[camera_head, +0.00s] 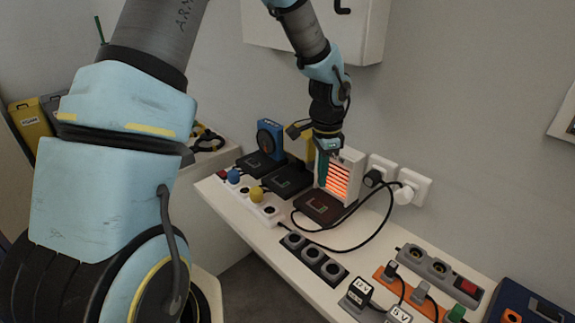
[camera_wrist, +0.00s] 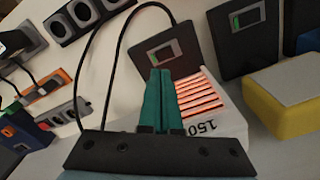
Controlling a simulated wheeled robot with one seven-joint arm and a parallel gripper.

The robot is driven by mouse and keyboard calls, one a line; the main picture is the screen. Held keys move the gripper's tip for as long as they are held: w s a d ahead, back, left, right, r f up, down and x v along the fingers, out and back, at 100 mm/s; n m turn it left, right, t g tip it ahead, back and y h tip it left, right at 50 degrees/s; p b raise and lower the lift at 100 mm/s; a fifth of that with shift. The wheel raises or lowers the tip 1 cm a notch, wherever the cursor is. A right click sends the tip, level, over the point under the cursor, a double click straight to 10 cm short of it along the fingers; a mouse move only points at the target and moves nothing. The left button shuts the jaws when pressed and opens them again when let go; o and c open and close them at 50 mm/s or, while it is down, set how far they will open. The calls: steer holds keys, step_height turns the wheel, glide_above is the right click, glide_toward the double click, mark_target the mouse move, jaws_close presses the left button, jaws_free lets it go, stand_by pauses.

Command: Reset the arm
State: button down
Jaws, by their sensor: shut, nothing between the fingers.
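My arm reaches over the white shelf (camera_head: 232,213) from the left of the head view. My gripper (camera_head: 322,178) points down just beside a white heater with glowing orange bars (camera_head: 340,180). In the wrist view the two green fingers of my gripper (camera_wrist: 160,74) are together, with nothing between them. The heater (camera_wrist: 215,115), marked 150, lies right behind and beside the fingers there; I cannot tell whether they touch it.
A dark pad (camera_head: 318,207) lies before the heater, with a black cable curving nearby. A wall cabinet (camera_head: 365,30) hangs above.

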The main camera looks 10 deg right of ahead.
steer(key=s+a+r+n, duration=0.1)
steer(key=a+r+n, duration=0.2)
steer(key=a, duration=0.7)
steer(key=s+a+r+n+t, duration=0.1)
steer(key=a+r+n, duration=0.1)
steer(key=a+n, duration=0.6)
steer(key=s+a+r+n, duration=0.2)
steer(key=a+n, duration=0.4)
steer(key=a, duration=0.6)
steer(key=shift+r+t, duration=0.3)
steer(key=shift+r, duration=0.55)
